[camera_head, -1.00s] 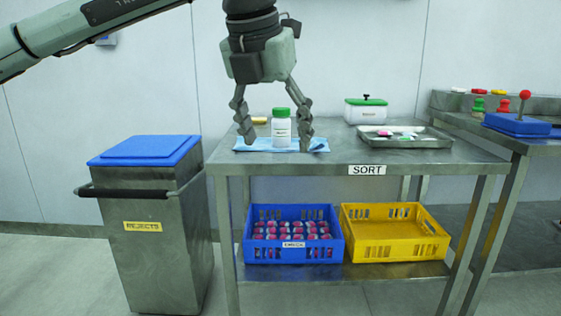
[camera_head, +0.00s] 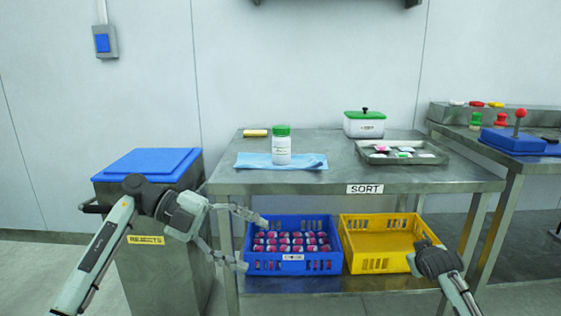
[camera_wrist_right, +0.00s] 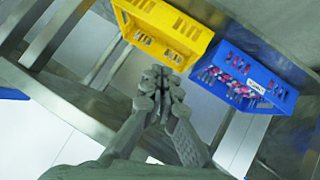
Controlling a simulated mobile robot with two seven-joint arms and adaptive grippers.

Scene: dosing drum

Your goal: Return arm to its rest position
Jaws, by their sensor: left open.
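My left gripper (camera_head: 254,244) is open and empty. It is low, in front of the table's left side and before the blue crate (camera_head: 292,264), with its fingers spread and pointing right. My right arm shows at the lower right of the head view, in front of the yellow crate. In the right wrist view, my right gripper (camera_wrist_right: 160,82) has its fingertips together with nothing between them. The white bottle with a green cap (camera_head: 281,148) stands upright on the blue cloth (camera_head: 252,160) on the steel table, apart from both grippers.
The lower shelf holds the blue crate of pink-and-white items and an empty yellow crate (camera_head: 385,221). The reject bin (camera_head: 170,262) stands at left, close to my left arm. A tray (camera_head: 432,157) and a lidded white box (camera_head: 364,127) are on the table.

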